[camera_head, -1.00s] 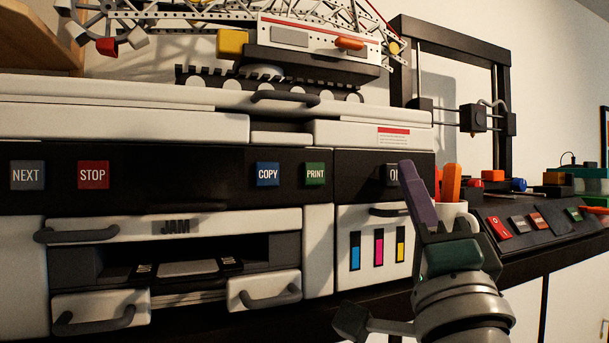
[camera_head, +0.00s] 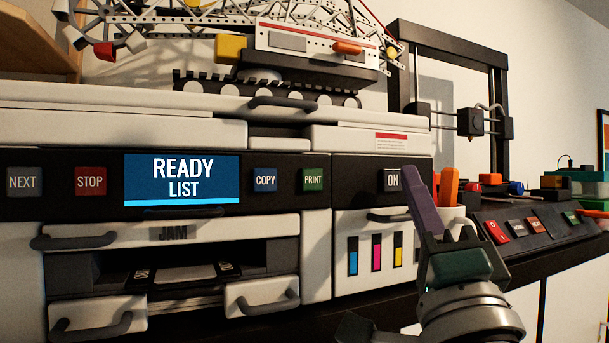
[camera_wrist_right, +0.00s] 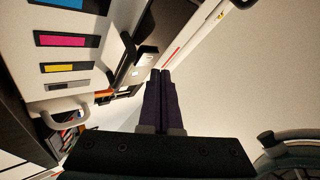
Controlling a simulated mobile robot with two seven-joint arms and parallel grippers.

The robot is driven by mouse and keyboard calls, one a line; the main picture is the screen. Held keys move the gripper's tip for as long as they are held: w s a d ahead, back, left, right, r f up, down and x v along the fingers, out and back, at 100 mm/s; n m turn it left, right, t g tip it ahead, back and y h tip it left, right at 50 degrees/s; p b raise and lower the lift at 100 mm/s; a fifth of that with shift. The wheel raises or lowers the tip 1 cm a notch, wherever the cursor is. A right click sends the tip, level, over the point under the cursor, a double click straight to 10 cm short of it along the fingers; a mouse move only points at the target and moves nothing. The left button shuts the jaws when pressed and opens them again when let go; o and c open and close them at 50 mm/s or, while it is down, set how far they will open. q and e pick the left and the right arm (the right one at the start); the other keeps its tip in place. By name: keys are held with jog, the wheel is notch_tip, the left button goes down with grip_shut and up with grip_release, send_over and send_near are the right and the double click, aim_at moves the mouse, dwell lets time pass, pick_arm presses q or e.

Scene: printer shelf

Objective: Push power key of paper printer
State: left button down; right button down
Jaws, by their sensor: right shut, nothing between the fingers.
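The paper printer (camera_head: 60,135) fills the left and middle of the head view. Its power key (camera_head: 393,180) is a dark square with a light border, lettered ON, on the black front panel. The screen (camera_head: 182,180) is lit blue and reads READY LIST. My right gripper (camera_head: 412,172) is shut and empty. Its purple fingertips are just right of the power key, apart from it in the picture; the depth gap is hard to judge. The shut fingers also show in the right wrist view (camera_wrist_right: 164,76). My left gripper is not in view.
Other keys on the panel are NEXT (camera_head: 24,181), STOP (camera_head: 90,181), COPY (camera_head: 265,180) and PRINT (camera_head: 313,180). A white mug (camera_head: 457,212) with orange-handled items stands behind my right gripper. A 3D printer (camera_head: 500,150) with a red switch stands at the right.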

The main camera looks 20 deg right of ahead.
jog(key=shift+s, duration=0.1)
jog(key=s+p, duration=0.2)
jog(key=s, duration=0.4)
jog(key=shift+d+y, duration=0.25)
jog(key=shift+y, duration=0.05)
dwell(1.0)
jog(key=c, duration=1.6)
grip_release()
